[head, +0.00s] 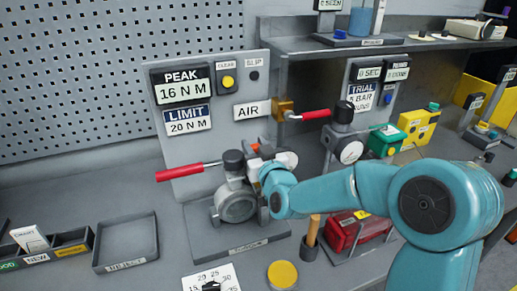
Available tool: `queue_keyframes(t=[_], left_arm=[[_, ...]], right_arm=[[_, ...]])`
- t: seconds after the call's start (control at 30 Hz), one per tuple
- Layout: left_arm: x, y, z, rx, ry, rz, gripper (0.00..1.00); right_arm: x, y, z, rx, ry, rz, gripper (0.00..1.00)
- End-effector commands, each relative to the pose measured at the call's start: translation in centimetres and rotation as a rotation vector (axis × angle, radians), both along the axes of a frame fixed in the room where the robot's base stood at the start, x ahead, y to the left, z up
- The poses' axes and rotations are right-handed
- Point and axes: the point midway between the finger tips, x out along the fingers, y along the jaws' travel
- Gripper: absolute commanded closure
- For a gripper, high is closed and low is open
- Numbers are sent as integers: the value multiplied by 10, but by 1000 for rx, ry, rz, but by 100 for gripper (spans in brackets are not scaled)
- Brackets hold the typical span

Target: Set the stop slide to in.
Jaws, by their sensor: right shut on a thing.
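The valve actuator (238,203), a grey rounded body with a dark cap on top, stands on a grey labelled base (240,243). My right gripper (264,168) is at the actuator's upper right side, reached in from the right by the teal arm. It is shut on a part of the actuator, but the wrist hides its fingertips and what they hold. A small orange-red part shows just above the wrist. I cannot make out the stop slide or its position. My left gripper is not in view.
A red lever (185,172) sticks out left of the actuator. A second red lever (316,114) sits by the AIR label (252,109), above a gauge (349,151). The REJECT tray (126,243) is empty. A yellow round pad (282,274) lies in front.

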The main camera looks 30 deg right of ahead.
Motion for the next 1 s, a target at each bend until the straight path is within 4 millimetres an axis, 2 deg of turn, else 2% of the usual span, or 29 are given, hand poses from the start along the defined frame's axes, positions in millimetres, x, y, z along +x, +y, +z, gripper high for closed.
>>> queue_keyframes(t=[0.1, 0.13, 0.2, 1.0], left_arm=[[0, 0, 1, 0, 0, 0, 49], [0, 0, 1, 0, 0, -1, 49], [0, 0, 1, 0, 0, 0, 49], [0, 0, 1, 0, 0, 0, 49]], right_arm=[[0, -1, 0, 0, 2, 1, 100], [0, -1, 0, 0, 2, 1, 60], [0, -2, 0, 0, 2, 1, 43], [0, 0, -1, 0, 3, 3, 43]])
